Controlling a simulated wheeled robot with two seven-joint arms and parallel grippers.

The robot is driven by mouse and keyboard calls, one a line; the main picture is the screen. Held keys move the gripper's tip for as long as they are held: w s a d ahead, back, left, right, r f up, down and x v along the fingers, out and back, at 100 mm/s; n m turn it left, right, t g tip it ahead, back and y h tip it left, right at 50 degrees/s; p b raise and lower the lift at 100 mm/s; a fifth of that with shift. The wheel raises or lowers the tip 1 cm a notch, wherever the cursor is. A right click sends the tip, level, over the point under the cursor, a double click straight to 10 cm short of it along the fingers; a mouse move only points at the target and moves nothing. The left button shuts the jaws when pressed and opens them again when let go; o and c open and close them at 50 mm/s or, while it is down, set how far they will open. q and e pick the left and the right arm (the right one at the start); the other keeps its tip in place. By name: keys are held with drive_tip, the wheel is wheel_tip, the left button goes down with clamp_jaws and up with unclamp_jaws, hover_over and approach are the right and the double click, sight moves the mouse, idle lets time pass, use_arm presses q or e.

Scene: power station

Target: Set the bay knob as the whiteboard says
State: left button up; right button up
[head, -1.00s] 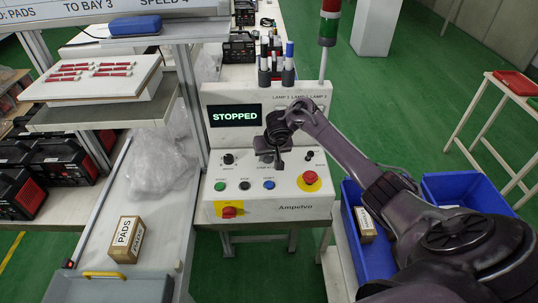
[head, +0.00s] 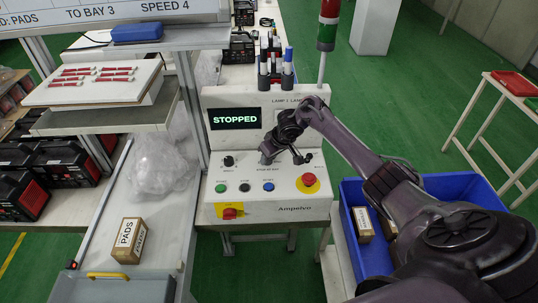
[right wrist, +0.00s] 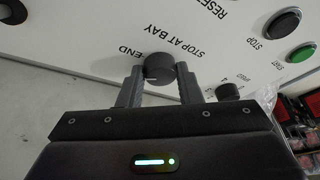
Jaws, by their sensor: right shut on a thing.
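The whiteboard (head: 110,12) at the top left of the head view is cut off; it reads "PADS TO BAY 3 SPEED 4". The white control panel (head: 285,205) has a screen (head: 236,118) reading "STOPPED". My right gripper (head: 272,157) is at the panel's middle and covers the bay knob there. In the right wrist view, my right gripper (right wrist: 159,85) is shut on the dark round bay knob (right wrist: 159,66), a finger on each side. "STOP AT BAY" and "END" show beside it, upside down. The knob's pointer cannot be made out. My left gripper is out of view.
Green, black and blue buttons (head: 245,187) and a red emergency button (head: 309,180) are close below. A PADS box (head: 128,240) is on the left conveyor; a blue bin (head: 450,184) stands right.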

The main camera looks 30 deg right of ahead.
drive_tip(key=n, duration=0.1)
drive_tip(key=n+y+b, duration=0.1)
drive_tip(key=shift+d+f+n, duration=0.15)
drive_tip(key=shift+n, duration=0.25)
drive_tip(key=shift+w+n+g+y+b, duration=0.1)
drive_tip(key=shift+n+g+y+b, duration=0.25)
drive_tip(key=shift+n+b, duration=0.65)
drive_tip(key=shift+d+n+g+y+b, duration=0.1)
drive_tip(key=shift+n+g+y+b, duration=0.15)
drive_tip(key=shift+n+b, duration=0.5)
drive_tip(key=o, duration=1)
drive_tip(key=shift+c, duration=0.2)
drive_tip(key=shift+r, duration=0.2)
